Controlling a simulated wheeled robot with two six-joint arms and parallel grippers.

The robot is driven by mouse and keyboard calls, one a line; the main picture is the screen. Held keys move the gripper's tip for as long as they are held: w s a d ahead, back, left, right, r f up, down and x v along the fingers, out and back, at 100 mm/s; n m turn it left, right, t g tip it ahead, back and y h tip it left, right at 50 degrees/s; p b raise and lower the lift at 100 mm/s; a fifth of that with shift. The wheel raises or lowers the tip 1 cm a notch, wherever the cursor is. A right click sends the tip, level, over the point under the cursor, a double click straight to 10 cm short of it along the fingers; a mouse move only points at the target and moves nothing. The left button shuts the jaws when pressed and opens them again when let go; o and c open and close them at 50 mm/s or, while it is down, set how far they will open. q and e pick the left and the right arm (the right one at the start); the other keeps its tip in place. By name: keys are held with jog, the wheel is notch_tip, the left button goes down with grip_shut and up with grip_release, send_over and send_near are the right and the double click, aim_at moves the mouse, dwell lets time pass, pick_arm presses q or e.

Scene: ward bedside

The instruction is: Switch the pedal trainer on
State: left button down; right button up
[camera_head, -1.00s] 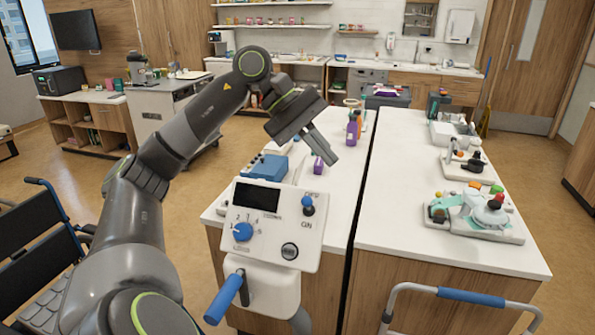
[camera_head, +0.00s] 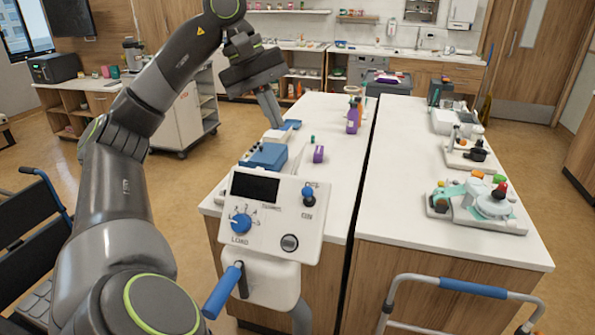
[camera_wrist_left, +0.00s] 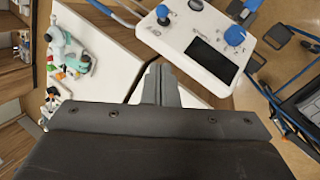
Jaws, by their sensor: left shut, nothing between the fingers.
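The pedal trainer's white console (camera_head: 265,240) stands tilted up in front of the left counter. It has a dark screen (camera_head: 255,187), a blue load knob (camera_head: 241,223), a round button (camera_head: 289,242) and a blue-tipped toggle switch (camera_head: 308,195) between OFF above and ON below. The switch's blue tip sits toward the OFF side. My left gripper (camera_head: 270,108) is shut and empty, above and beyond the console, clear of it. In the left wrist view, the shut fingers (camera_wrist_left: 160,75) show below the console (camera_wrist_left: 185,40) and its switch (camera_wrist_left: 163,14). My right gripper is out of view.
A blue box (camera_head: 268,157) and purple bottles (camera_head: 352,118) stand on the left counter behind the console. The right counter (camera_head: 400,200) holds a teal-and-white device (camera_head: 475,203). A wheelchair (camera_head: 30,215) is at left and a blue-gripped frame (camera_head: 472,288) at lower right.

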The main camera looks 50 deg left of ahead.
pick_arm(q)
jog(key=p, duration=0.1)
send_near(308, 194)
jog(key=w+a+f, duration=0.1)
jog(key=w+f, duration=0.1)
jog(key=w+a+f, duration=0.1)
jog(key=w+a, duration=0.1)
jog(key=shift+a+f, duration=0.15)
jog(key=shift+f, duration=0.2)
jog(key=shift+s+d+f+p, duration=0.25)
jog(key=shift+d+f+p, duration=0.3)
jog(key=shift+d, duration=0.25)
jog(key=shift+s+d+f, duration=0.3)
jog(key=shift+d+f, duration=0.15)
jog(key=shift+d, duration=0.25)
jog(key=shift+f, duration=0.1)
